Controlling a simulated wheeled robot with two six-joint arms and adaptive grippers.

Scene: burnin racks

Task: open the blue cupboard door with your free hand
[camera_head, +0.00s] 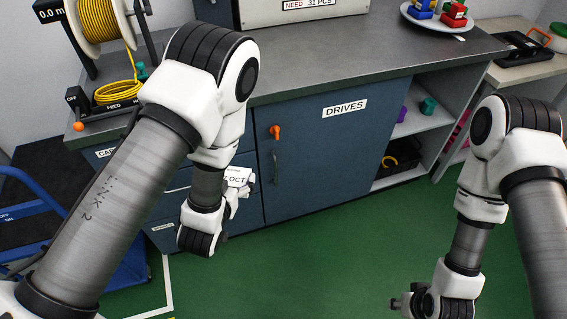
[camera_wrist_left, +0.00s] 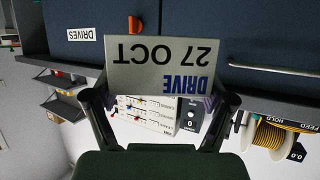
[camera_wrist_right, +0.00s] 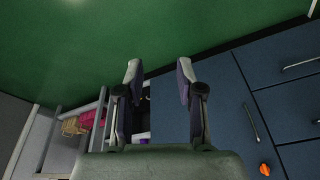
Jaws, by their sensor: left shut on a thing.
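The blue cupboard door (camera_head: 325,150), labelled DRIVES, is shut under the grey counter. It has a dark vertical handle (camera_head: 275,168) near its left edge and an orange catch (camera_head: 275,132) above that. My left gripper (camera_head: 238,190) is shut on a pale drive (camera_wrist_left: 155,68) marked 27 OCT, held in front of the cabinet left of the handle. My right gripper (camera_wrist_right: 158,85) is open and empty, low over the green floor to the right and apart from the door. In the right wrist view the door (camera_wrist_right: 215,95), its handle (camera_wrist_right: 251,123) and catch (camera_wrist_right: 264,168) appear turned round.
Blue drawers (camera_head: 165,228) are left of the door. Open shelves (camera_head: 425,122) with small parts are on its right. The green floor (camera_head: 320,255) before the door is clear.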

